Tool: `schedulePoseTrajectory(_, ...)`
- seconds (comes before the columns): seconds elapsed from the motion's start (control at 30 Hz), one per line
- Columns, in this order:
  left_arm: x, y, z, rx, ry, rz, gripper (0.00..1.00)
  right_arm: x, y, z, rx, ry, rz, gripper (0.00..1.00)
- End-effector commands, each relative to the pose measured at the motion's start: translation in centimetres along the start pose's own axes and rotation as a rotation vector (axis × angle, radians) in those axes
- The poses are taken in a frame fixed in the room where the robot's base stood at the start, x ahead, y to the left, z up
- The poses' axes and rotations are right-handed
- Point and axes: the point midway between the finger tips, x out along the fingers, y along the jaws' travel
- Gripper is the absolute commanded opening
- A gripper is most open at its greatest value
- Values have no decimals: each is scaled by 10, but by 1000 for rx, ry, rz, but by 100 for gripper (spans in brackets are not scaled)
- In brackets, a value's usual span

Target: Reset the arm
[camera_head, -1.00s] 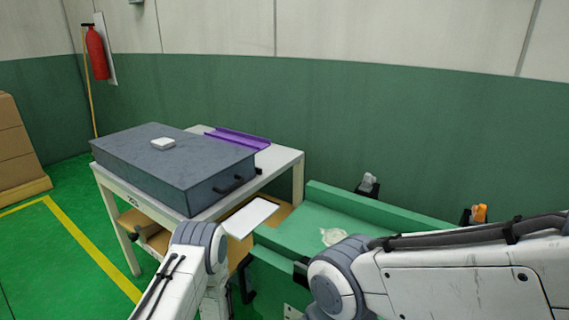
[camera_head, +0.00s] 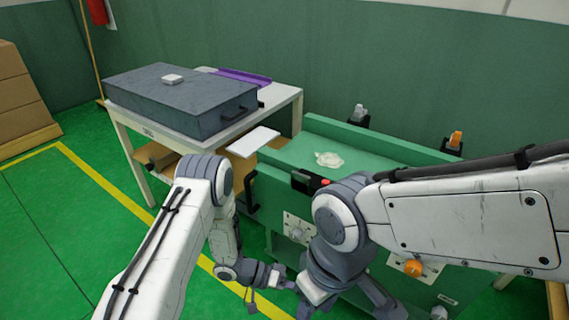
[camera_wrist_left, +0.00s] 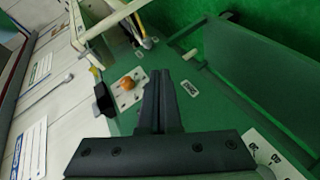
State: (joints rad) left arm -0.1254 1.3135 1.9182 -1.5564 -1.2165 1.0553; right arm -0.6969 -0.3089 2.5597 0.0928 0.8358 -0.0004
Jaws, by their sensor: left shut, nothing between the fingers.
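My left arm (camera_head: 170,235) comes in from the left and bends down at its grey elbow, with its wrist low in front of the green machine. In the left wrist view my left gripper (camera_wrist_left: 161,100) is shut, its dark fingers together with nothing between them. My right arm (camera_head: 470,215) reaches in from the right and folds downward at its elbow. Its lower links show at the bottom of the head view, close to the left wrist; its fingers cannot be made out.
A green machine (camera_head: 380,160) with a pale piece (camera_head: 328,159) on top stands in front of the arms. A white table (camera_head: 278,98) holds a dark case (camera_head: 180,98) and a purple tray (camera_head: 240,77). Boxes (camera_head: 22,100) stand at far left. The left floor is clear.

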Motion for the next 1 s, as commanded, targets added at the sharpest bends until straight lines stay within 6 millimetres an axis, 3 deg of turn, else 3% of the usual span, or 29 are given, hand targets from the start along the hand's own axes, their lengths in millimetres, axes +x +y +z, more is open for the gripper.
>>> schedulePoseTrajectory(0.37,-11,-4,-61,190,16,-314,0,0,0,0,0,0,0,50)
schedulePoseTrajectory(0.57,-36,11,-109,316,20,-591,0,0,0,0,0,0,0,50)
schedulePoseTrajectory(0.67,-61,34,-130,368,12,-771,0,0,0,0,0,0,0,50)
schedulePoseTrajectory(0.77,-90,63,-137,380,-13,-937,0,0,0,0,0,0,0,50)
schedulePoseTrajectory(0.87,-118,97,-128,356,-53,-1065,0,0,0,0,0,0,0,50)
schedulePoseTrajectory(1.0,-148,149,-90,280,-142,-1166,0,0,0,0,0,0,0,50)
